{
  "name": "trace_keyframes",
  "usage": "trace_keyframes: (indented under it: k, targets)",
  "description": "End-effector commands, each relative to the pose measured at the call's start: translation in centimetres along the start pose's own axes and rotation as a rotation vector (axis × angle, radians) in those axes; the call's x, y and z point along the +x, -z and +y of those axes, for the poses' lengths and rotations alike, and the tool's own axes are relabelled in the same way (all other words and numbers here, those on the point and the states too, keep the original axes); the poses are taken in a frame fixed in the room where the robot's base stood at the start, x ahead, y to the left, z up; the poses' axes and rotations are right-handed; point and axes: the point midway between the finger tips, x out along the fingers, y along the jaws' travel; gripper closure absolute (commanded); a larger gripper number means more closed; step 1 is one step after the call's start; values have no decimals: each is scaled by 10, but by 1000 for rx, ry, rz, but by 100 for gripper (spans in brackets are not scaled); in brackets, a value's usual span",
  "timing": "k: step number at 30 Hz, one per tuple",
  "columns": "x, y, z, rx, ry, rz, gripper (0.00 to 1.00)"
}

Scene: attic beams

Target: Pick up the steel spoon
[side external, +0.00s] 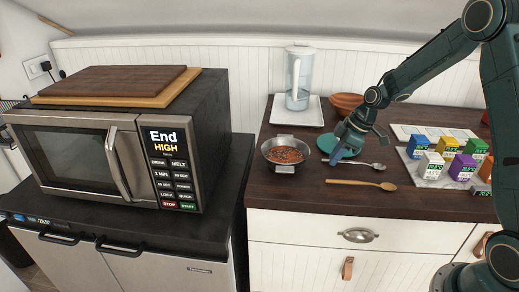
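The steel spoon (378,166) lies on the dark wooden counter, its bowl toward the right and its handle running left. My gripper (337,156) points down over the teal round plate or mat (352,151), close to the left end of the spoon's handle. The gripper covers part of the teal round. The fingers are small and dark here, so I cannot tell whether they are open or touch the spoon.
A wooden spoon (362,184) lies in front of the steel spoon. A metal strainer with reddish-brown contents (285,153) stands to the left. Several coloured boxes (463,166) stand on a board at right. A pitcher (299,78) and brown bowls (345,103) are behind.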

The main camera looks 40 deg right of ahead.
Motion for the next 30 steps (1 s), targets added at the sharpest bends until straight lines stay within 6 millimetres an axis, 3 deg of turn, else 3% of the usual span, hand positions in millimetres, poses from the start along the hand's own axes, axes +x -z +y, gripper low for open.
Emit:
trace_keyframes:
  k: [17, 23, 30]
  targets:
    - [-6, 2, 0, 0, -1, 0, 100]
    - [-24, 10, 1, -1, -4, 1, 100]
    - [-64, 26, 1, -1, -5, 2, 100]
